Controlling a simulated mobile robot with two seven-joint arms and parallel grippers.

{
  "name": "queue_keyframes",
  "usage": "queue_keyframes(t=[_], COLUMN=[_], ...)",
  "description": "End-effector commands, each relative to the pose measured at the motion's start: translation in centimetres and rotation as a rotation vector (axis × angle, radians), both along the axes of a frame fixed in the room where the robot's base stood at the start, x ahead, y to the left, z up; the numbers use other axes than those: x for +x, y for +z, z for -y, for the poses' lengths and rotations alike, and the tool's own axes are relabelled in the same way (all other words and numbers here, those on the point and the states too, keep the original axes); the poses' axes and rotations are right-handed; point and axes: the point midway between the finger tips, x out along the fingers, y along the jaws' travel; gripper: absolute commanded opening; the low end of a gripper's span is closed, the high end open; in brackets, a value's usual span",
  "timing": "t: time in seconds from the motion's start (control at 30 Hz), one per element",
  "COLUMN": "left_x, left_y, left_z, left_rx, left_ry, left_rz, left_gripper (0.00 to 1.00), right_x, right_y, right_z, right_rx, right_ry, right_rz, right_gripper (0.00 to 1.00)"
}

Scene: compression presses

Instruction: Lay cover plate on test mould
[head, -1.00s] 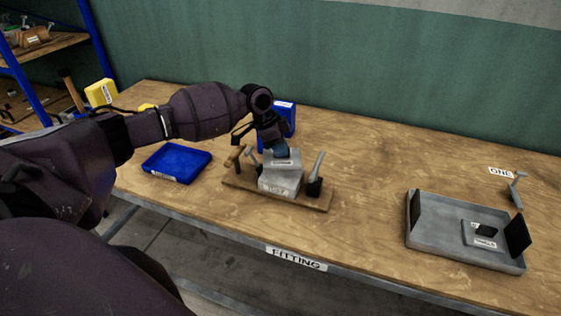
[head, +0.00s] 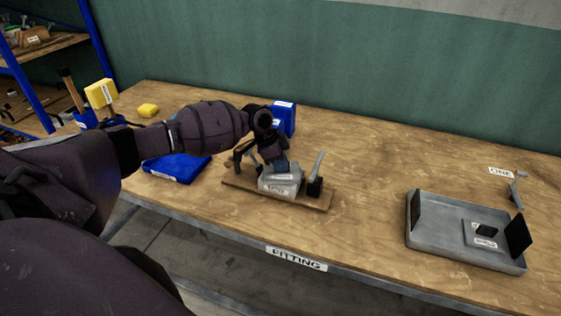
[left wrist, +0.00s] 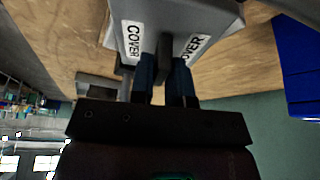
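The grey cover plate (head: 283,180) shows in the head view at the test mould (head: 277,188), a grey block with a white label on a wooden board. The plate looks slightly turned relative to the mould; whether it touches the mould I cannot tell. In the left wrist view the cover plate (left wrist: 172,22) carries two "COVER" labels and a dark grip tab (left wrist: 165,55). My left gripper (head: 281,168) is above the plate. In the left wrist view its blue fingers (left wrist: 164,80) straddle the tab and appear closed on it. My right gripper is not in view.
The board (head: 240,184) bears an upright lever piece (head: 317,178) right of the mould. A blue tray (head: 172,170) lies left, and a blue box (head: 284,118) stands behind. A grey tray (head: 440,246) with a small plate (head: 483,235) is at right. The bench between is clear.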

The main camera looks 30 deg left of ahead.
Motion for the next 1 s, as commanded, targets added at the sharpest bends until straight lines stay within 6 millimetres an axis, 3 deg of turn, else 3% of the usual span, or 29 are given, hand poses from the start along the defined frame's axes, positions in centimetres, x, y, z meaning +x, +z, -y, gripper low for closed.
queue_keyframes(t=[0.03,0.13,0.53,1.0], left_x=[0.0,0.0,-0.1,-2.0], left_y=[0.0,0.0,0.9,8.6], left_z=[0.0,0.0,-0.2,-2.8], left_rx=[0.000,0.000,0.000,0.001], left_ry=[0.000,0.000,0.000,0.001], left_rz=[0.000,0.000,0.001,0.001], left_gripper=[0.25,0.38,0.38,0.38], right_x=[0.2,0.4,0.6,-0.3], right_y=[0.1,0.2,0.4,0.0], right_z=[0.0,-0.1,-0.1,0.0], right_rx=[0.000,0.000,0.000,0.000], right_ry=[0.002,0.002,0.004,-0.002], right_rz=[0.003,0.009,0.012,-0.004], right_gripper=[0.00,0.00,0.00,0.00])
